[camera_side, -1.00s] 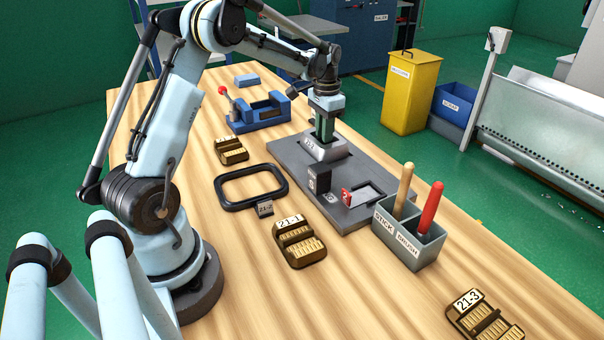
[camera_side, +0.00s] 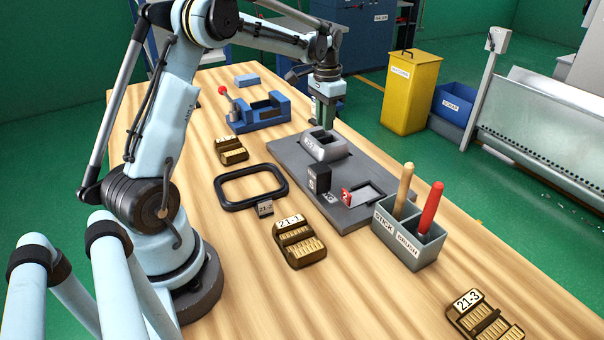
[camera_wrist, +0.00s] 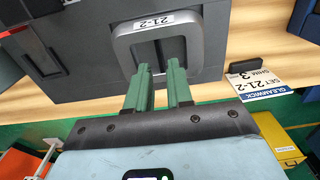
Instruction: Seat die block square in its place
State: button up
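The grey die block (camera_side: 327,150), a hollow frame with a sloped label, sits on the far part of the dark grey plate (camera_side: 370,174). In the wrist view the block (camera_wrist: 214,50) shows its label reading 21-2. I cannot tell whether it lies exactly square or fully down. My gripper (camera_side: 325,127) is just above the block's opening. In the wrist view the green fingers of my gripper (camera_wrist: 158,92) stand apart with nothing between them, so it is open and empty.
A black ring (camera_side: 222,194), brass-filled racks (camera_side: 300,243), a blue fixture (camera_side: 262,113) and a grey tool holder (camera_side: 410,244) surround the plate.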

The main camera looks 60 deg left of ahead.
aim_at(324, 137)
jog(key=shift+o, duration=0.4)
jog(key=o, duration=0.5)
jog(key=shift+r, duration=2)
jog(key=s+d+r+t, duration=0.2)
jog(key=s+d, duration=0.3)
jog(key=d, duration=0.4)
jog(key=s+d+r+t, duration=0.3)
jog(key=s+d, duration=0.2)
jog(key=d, duration=0.3)
jog(key=s+d+f, duration=0.1)
jog(key=s+d+f+t, duration=0.1)
jog(key=s+d, duration=0.1)
jog(key=s+d+f+t, duration=0.1)
jog(key=s+d, duration=0.1)
jog(key=shift+f, duration=0.35)
